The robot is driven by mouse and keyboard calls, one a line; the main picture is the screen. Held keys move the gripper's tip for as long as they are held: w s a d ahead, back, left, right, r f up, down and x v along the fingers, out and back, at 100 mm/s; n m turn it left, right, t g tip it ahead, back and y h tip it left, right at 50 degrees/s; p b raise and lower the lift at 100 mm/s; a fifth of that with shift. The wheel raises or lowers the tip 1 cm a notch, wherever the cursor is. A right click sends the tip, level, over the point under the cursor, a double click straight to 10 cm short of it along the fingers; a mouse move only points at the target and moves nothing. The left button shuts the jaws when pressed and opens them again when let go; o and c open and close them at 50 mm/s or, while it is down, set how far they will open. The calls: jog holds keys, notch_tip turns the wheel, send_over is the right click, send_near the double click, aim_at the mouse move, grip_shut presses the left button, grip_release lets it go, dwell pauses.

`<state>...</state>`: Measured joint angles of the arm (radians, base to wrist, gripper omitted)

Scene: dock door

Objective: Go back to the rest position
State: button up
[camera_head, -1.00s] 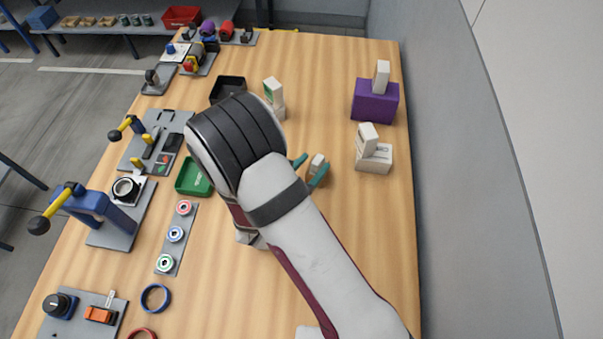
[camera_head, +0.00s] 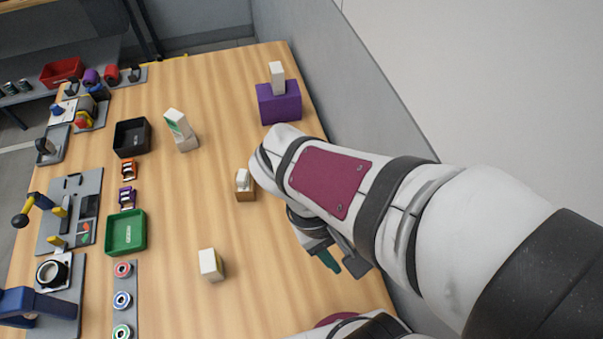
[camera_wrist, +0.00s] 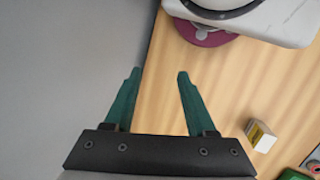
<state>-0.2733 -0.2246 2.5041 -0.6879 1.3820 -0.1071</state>
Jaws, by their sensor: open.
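My gripper (camera_head: 328,258) is low at the right side of the table in the head view, partly hidden by my own arm. In the wrist view my gripper (camera_wrist: 159,75) has its teal fingers spread, with nothing between them. The left finger is over the grey wall and the right one over the wood of the table (camera_wrist: 215,100). In the head view the nearest free object is a small brown box with a white block (camera_head: 243,185) on it, left of my arm and apart from the gripper.
A grey wall (camera_head: 340,110) runs along the table's right edge, close to my arm. A purple box (camera_head: 280,104) bears a white block. A white-green carton (camera_head: 180,128), a white box (camera_head: 211,265), a green tray (camera_head: 126,232) and a black tray (camera_head: 132,137) stand farther left.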

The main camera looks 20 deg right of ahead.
jog(key=s+a+r+m+t+y, duration=0.1)
jog(key=a+r+m+t+y, duration=0.1)
jog(key=a+m+y, duration=0.3)
jog(key=shift+s+a+r+m+y, duration=0.25)
jog(key=shift+a+r+m+y, duration=0.15)
jog(key=shift+m, duration=0.7)
jog(key=shift+d, duration=0.1)
